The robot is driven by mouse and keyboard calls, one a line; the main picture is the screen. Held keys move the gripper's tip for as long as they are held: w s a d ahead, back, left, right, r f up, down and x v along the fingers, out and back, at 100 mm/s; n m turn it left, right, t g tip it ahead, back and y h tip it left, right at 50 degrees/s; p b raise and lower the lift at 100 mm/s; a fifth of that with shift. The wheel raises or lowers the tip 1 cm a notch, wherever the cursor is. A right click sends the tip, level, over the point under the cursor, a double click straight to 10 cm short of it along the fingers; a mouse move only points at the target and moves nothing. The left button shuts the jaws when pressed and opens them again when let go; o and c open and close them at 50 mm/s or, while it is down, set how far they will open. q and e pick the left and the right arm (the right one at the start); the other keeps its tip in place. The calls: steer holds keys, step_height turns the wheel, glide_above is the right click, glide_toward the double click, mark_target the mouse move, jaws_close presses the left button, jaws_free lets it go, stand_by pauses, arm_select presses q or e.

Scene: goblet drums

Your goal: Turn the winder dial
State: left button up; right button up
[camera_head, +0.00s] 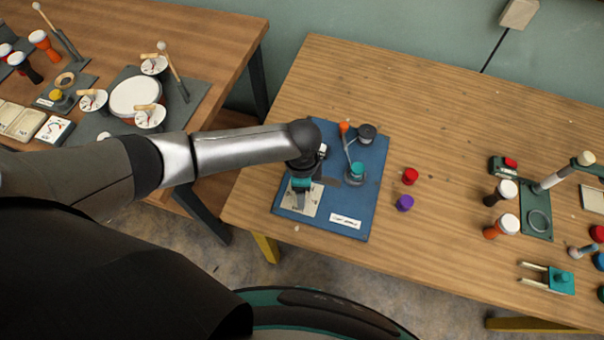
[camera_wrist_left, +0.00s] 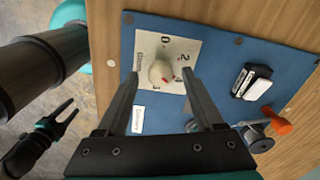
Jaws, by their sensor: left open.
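The winder dial (camera_wrist_left: 160,72) is a cream round knob with a small red mark, on a white number plate (camera_wrist_left: 150,42) on the blue board (camera_head: 345,235). My left gripper (camera_head: 300,205) is over this plate in the head view. In the left wrist view my left gripper (camera_wrist_left: 159,78) is open, with one finger on each side of the dial. I cannot tell whether they touch it.
The board also carries a metal crank with an orange knob (camera_head: 344,127) and a dark spool (camera_head: 366,132). A red cap (camera_head: 410,176) and a purple cap (camera_head: 404,203) lie right of it. Small drums (camera_head: 502,226) and tools stand further right. Another table with drums is at left.

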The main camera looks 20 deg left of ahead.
arm_select(q)
step_height(320, 180, up, 15)
steer(key=p, duration=0.2)
steer(key=shift+f+p, duration=0.15)
steer(key=shift+p, duration=0.2)
arm_select(e)
step_height(320, 180, up, 3)
steer(key=shift+f, duration=0.1)
